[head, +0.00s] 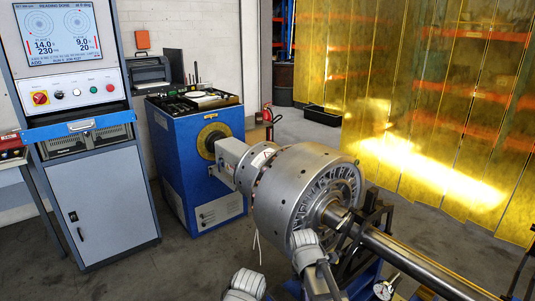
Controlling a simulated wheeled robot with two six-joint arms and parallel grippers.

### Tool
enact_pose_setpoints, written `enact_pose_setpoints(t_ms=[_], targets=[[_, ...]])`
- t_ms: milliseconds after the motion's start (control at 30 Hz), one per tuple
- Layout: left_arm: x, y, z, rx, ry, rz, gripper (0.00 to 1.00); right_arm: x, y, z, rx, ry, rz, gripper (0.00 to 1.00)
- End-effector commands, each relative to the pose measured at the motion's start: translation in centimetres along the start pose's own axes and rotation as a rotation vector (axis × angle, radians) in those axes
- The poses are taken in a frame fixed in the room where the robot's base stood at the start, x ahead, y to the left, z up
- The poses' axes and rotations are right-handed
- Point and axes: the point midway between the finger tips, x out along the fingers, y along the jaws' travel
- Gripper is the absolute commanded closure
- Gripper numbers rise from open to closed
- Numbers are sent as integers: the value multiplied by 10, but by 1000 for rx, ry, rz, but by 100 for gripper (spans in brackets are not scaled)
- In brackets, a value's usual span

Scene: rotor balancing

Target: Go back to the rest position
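The rotor (300,195) is a large grey metal drum with a finned end face, mounted level on the balancing machine. Its long shaft (425,266) runs to the lower right through a dark bearing support (362,235). The blue drive housing (190,165) stands behind it on the left. Pale grey rounded parts, which look like links of my arms, show at the bottom edge in front of the rotor. No fingertips of my left or right gripper can be made out, and nothing held is visible.
A control cabinet (105,205) with a lit screen (60,35) stands at the left. A dial gauge (384,288) sits low beside the shaft. A yellow strip curtain (400,100) closes off the back right. A red extinguisher (268,115) stands behind. Some floor is clear between cabinet and machine.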

Motion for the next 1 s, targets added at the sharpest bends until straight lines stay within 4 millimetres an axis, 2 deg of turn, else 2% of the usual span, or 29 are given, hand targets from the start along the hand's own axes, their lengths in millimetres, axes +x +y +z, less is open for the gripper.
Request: enact_pose_setpoints(t_ms=[33,300,500,700,733,800,1000], targets=[[0,0,0,0,0,0,50,-2,-18,-9,97,2,-7,45],[0,0,0,0,0,0,50,-9,-85,-46,689,-8,-47,45],[0,0,0,0,0,0,50,-13,-120,-61,1012,-27,-65,45],[0,0,0,0,0,0,50,-16,-149,-71,1265,-47,-75,45],[-3,0,0,0,0,0,50,-19,-151,-71,1296,-50,-76,45],[-27,-3,2,0,0,0,50,-43,-145,-68,1289,-49,-76,45],[-69,-7,4,0,0,0,50,-85,-142,-63,1287,-49,-75,45]])
